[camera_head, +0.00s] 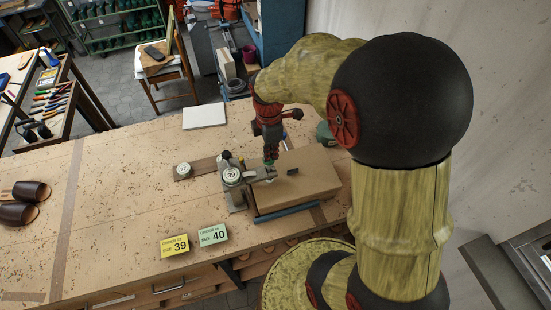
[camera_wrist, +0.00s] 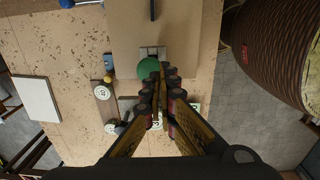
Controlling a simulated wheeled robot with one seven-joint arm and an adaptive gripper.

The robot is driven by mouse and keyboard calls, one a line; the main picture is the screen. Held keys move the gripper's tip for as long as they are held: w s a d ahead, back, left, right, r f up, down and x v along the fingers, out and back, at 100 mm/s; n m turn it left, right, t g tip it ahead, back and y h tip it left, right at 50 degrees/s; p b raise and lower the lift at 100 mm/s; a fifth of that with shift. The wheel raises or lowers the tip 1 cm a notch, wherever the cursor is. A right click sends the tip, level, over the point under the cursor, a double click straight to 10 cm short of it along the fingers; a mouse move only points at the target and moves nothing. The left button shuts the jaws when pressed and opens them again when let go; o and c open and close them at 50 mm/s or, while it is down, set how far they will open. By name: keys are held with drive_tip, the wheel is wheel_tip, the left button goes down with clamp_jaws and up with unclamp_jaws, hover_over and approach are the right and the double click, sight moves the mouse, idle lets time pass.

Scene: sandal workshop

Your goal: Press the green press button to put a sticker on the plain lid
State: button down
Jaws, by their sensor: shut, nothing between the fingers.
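The green press button (camera_wrist: 148,68) is a round disc in the wrist view, on the press head above the lid's edge. The press (camera_head: 236,190) is grey metal and stands at the left end of the box. The plain lid (camera_head: 312,176) is brown cardboard with a small dark bar on top; it also fills the top of the wrist view (camera_wrist: 185,40). My gripper (camera_head: 270,160) is shut and empty, pointing down over the press head; in the wrist view its fingertips (camera_wrist: 168,72) overlap the button's right edge. Whether they touch it, I cannot tell. In the head view they mostly hide the button.
A wooden strip with a numbered disc (camera_head: 184,169) lies left of the press. A yellow card (camera_head: 174,245) and a green card (camera_head: 213,235) stand in front. A white slab (camera_head: 204,116) lies at the back. Brown sandals (camera_head: 22,204) lie far left; the bench between is clear.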

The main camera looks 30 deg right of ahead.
wheel_tip(320, 180, up, 9)
drive_tip(key=shift+w+f+b, duration=0.15)
drive_tip(key=shift+w+b, duration=0.1)
drive_tip(key=shift+b, duration=0.05)
drive_tip(key=shift+a, duration=0.1)
idle(0.4)
